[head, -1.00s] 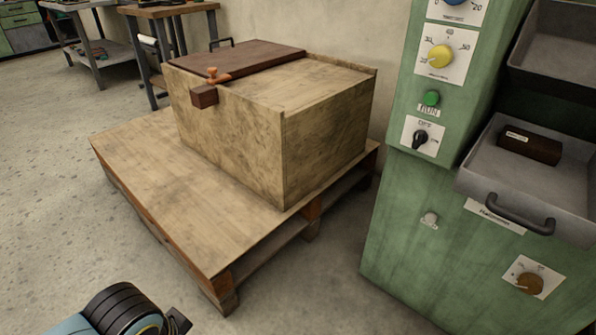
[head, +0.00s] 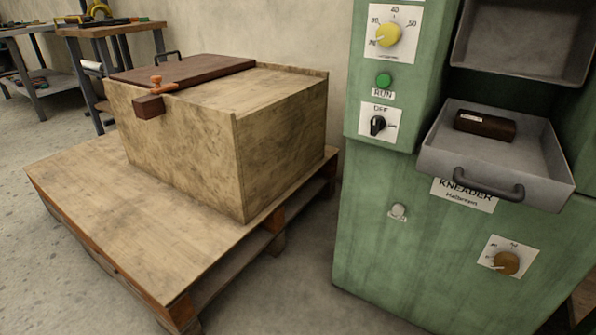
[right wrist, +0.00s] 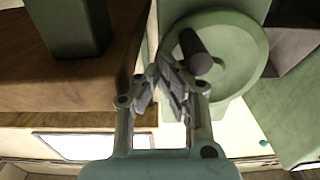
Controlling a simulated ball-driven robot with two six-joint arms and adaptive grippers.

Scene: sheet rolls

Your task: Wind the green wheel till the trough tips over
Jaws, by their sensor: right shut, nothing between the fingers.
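The green wheel (right wrist: 245,48) shows at the top of the right wrist view, with a dark round crank handle (right wrist: 196,52) standing out from its face. My right gripper (right wrist: 168,76) is shut and empty, its fingers overlapping the wheel's left edge in the picture, close to the handle. I cannot tell whether they touch. In the head view, a grey open pan (head: 548,185) with a dark bar handle sits on the green kneader (head: 375,245); it may be the trough. A dark block (head: 485,125) lies in it. The wheel and both grippers are out of the head view.
A wooden box (head: 285,140) with a dark sliding lid (head: 185,70) stands on a pallet (head: 105,210) at left. Knobs and a green run button (head: 384,80) are on the kneader's front. A brown wooden surface (right wrist: 60,82) lies left of my right gripper. Grey floor separates pallet and kneader.

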